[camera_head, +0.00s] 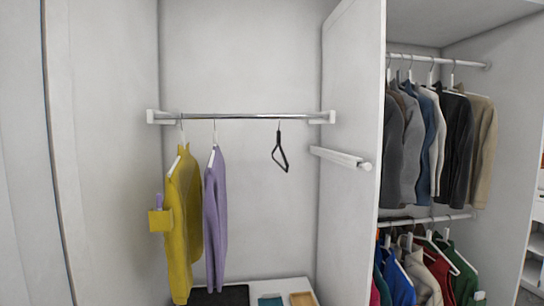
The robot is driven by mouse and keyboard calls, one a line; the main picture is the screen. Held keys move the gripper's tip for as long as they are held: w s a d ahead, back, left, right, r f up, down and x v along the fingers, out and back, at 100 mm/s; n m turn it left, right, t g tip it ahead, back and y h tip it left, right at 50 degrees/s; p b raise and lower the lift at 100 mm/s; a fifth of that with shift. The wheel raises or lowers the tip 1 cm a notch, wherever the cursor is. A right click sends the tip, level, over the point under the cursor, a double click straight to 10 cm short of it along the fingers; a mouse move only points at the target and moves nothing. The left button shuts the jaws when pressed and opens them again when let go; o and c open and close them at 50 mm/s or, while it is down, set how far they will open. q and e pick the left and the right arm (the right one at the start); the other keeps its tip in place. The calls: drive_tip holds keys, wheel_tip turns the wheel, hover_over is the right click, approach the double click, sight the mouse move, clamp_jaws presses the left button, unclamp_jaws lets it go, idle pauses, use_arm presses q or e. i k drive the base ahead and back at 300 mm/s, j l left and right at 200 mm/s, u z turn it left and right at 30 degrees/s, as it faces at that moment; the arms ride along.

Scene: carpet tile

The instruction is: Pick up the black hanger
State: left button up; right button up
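The black hanger (281,158) hangs empty by its hook from the chrome rod (245,116) in the left wardrobe bay. It is turned nearly edge-on, to the right of the clothes on the same rod, with clear space on both sides. Neither my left gripper nor my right gripper is in the head view.
A yellow garment (183,225) and a purple sweater (215,220) hang left of the hanger. A white divider panel (353,220) with a protruding white rail (338,156) stands to the right. Several jackets (437,145) hang beyond it. A low white surface (285,287) bears small items.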

sight(278, 133)
drive_tip(key=z, duration=5.9)
drive_tip(key=u, duration=5.9)
drive_tip(key=i+z, duration=0.4)
